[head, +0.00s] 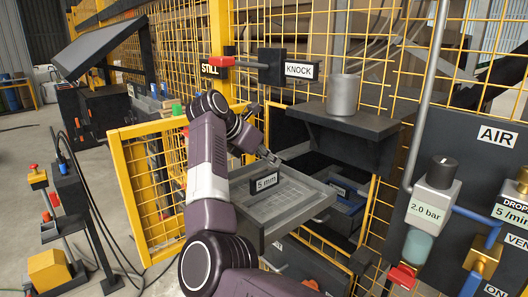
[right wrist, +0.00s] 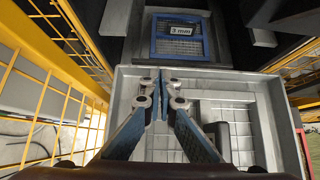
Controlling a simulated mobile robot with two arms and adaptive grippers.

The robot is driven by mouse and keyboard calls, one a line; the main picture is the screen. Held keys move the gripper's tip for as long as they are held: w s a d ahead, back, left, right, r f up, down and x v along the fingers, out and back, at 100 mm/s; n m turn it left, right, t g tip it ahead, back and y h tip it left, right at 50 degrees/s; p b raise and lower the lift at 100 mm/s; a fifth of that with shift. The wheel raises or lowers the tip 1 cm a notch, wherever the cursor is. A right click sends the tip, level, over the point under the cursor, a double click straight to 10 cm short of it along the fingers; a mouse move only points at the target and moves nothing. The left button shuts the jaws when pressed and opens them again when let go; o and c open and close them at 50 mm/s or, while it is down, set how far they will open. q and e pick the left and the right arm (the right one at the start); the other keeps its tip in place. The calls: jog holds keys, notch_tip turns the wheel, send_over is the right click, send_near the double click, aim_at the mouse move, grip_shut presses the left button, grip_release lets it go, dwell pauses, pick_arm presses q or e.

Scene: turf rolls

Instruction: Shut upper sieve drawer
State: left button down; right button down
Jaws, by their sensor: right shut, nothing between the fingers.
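The upper sieve drawer (head: 285,200) is a grey, shallow tray with a "5 mm" plate (head: 265,181) at its front. It stands pulled out from the dark cabinet (head: 345,135). Its grey rim and floor also show in the right wrist view (right wrist: 260,125). My right gripper (head: 272,157) is shut and empty, close above the drawer near the plate; I cannot tell whether it touches. In the right wrist view its fingertips (right wrist: 161,78) meet over the tray. My left gripper is not in view.
A blue-framed sieve marked "3 mm" (right wrist: 182,38) sits deeper in the cabinet. An open yellow mesh gate (head: 150,185) stands left of the drawer. Yellow mesh fencing surrounds the cabinet. An air panel with a regulator (head: 432,200) stands at right.

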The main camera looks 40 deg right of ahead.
jog(key=shift+d+f, duration=0.35)
jog(key=d+p, duration=0.1)
jog(key=d, duration=0.7)
jog(key=shift+w+d, duration=0.35)
jog(key=shift+d, duration=0.05)
